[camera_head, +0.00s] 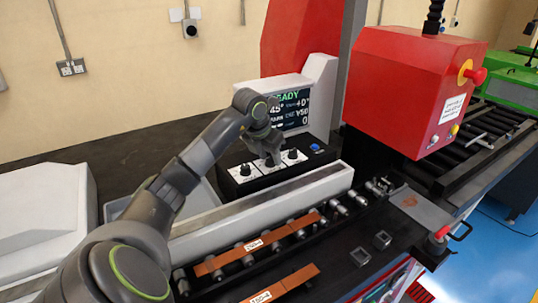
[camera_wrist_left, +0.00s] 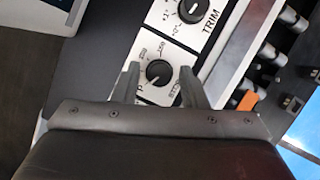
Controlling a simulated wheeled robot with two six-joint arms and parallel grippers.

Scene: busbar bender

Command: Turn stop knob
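The control box (camera_head: 276,183) has several black knobs on white plates. My left gripper (camera_head: 268,155) points down over the middle knob and mostly hides it. In the left wrist view, a dark knob (camera_wrist_left: 158,72) with a white pointer mark sits on a numbered dial plate between the two fingers of my left gripper (camera_wrist_left: 160,76). The fingers are apart, with a gap to the knob on each side; their height over the plate is hard to tell. The plate's label is partly hidden by the right finger. My right gripper is not in view.
The TRIM knob (camera_wrist_left: 192,10) is close beside, at the upper right. A blue button (camera_head: 314,147) is on the box's right end. The display (camera_head: 291,108) stands behind. A red machine head (camera_head: 410,90) is at right.

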